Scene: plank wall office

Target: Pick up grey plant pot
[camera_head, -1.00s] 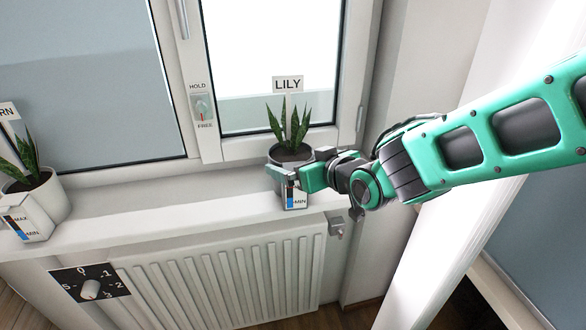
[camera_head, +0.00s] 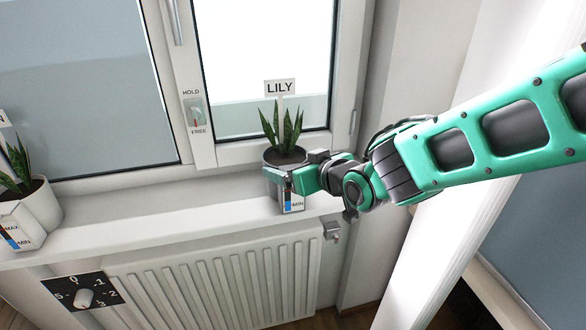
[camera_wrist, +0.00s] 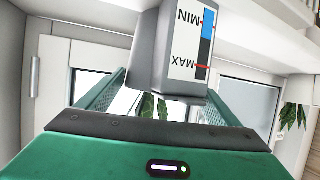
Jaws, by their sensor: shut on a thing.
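The grey plant pot (camera_head: 271,184) is at the right end of the white windowsill, in front of the window. It holds a spiky green plant (camera_head: 283,130) with a LILY sign (camera_head: 280,87). A white level gauge marked MIN (camera_head: 293,203) is on its front. My gripper (camera_head: 285,178) reaches in from the right and is shut on the pot near its rim. In the wrist view the pot (camera_wrist: 146,50) appears upside down between my fingers (camera_wrist: 165,92). I cannot tell whether its base touches the sill.
A white pot (camera_head: 40,207) with a similar plant stands on the sill (camera_head: 170,209) at the left. A radiator (camera_head: 210,280) with a dial (camera_head: 84,298) is below, and a valve (camera_head: 331,230) sits at its right. The sill between the pots is clear.

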